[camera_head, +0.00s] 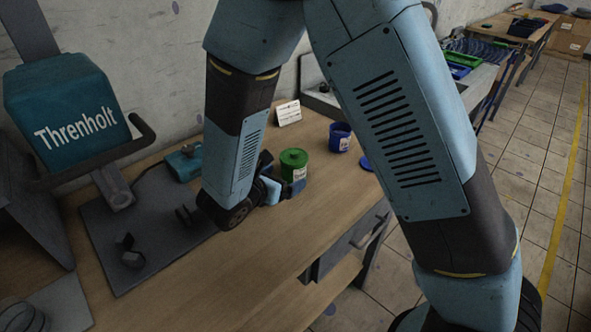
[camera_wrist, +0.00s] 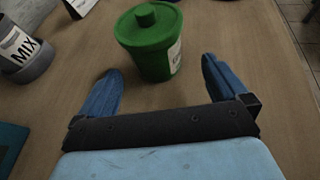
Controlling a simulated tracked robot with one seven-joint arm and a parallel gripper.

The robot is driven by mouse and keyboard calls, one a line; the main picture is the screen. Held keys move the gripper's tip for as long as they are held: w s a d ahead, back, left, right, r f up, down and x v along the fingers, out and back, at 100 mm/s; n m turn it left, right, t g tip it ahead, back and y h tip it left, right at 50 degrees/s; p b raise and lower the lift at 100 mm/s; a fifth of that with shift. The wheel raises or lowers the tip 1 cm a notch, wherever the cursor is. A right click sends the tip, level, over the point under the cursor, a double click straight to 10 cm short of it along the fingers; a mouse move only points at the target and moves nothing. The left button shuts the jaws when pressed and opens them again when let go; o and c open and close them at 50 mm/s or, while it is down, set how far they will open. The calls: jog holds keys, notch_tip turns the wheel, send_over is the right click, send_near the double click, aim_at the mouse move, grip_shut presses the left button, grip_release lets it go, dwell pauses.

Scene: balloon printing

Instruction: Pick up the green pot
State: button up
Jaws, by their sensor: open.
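The green pot (camera_head: 293,165) stands upright on the wooden table, with its lid on and a white label on its side. In the wrist view the pot (camera_wrist: 150,45) is just beyond my open fingertips, roughly midway between them and a little left of centre. My gripper (camera_wrist: 158,78) is open and empty, with a blue finger on each side. In the head view my gripper (camera_head: 298,186) is low over the table beside the pot, partly hidden by my own arm. I cannot tell in that view whether a finger touches the pot.
A blue pot (camera_head: 341,137) with a label stands behind and right, with a blue lid (camera_head: 367,163) near it. A white card (camera_head: 288,112) stands at the back. A grey pot marked MIX (camera_wrist: 22,52) is left in the wrist view. A teal Threnholt machine (camera_head: 70,115) stands left.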

aim_at(287, 174)
jog(key=shift+a+x, duration=0.1)
jog(key=shift+x, duration=1.3)
jog(key=shift+a+x, duration=0.15)
jog(key=shift+x, duration=1.2)
jog(key=shift+w, duration=0.15)
jog(key=shift+c, duration=0.2)
jog(key=c, duration=1.1)
